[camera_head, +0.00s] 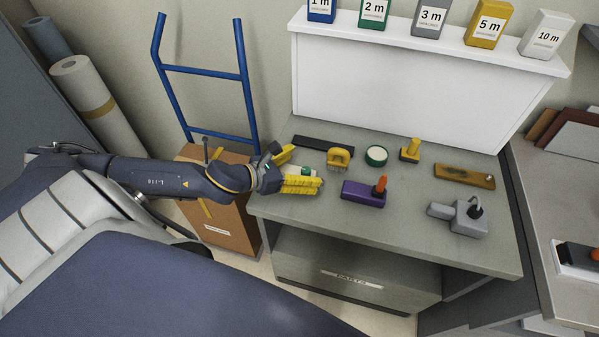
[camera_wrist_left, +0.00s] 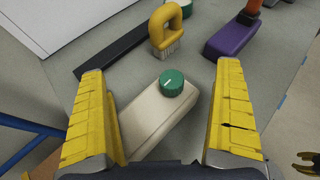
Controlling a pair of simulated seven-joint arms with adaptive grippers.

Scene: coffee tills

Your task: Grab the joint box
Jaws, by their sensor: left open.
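No part carries a readable "joint box" label. A cream box with a green dial (camera_wrist_left: 140,116) lies on the grey bench between the fingers of my left gripper (camera_wrist_left: 160,72). In the head view my left gripper (camera_head: 303,169) is open at the bench's left edge. Its yellow fingers stand on either side of the cream box and partly hide it; I cannot tell whether they touch it. A small yellow-and-dark piece at the wrist view's lower right may be my right gripper (camera_wrist_left: 308,165).
A yellow-handled brush (camera_head: 339,157), a black bar (camera_head: 322,144), a green-rimmed disc (camera_head: 376,156), a yellow stamp-like tool (camera_head: 410,151) and a wooden level (camera_head: 464,176) lie nearby. A blue hand truck (camera_head: 203,71) with a carton (camera_head: 231,231) stands left. The bench front is clear.

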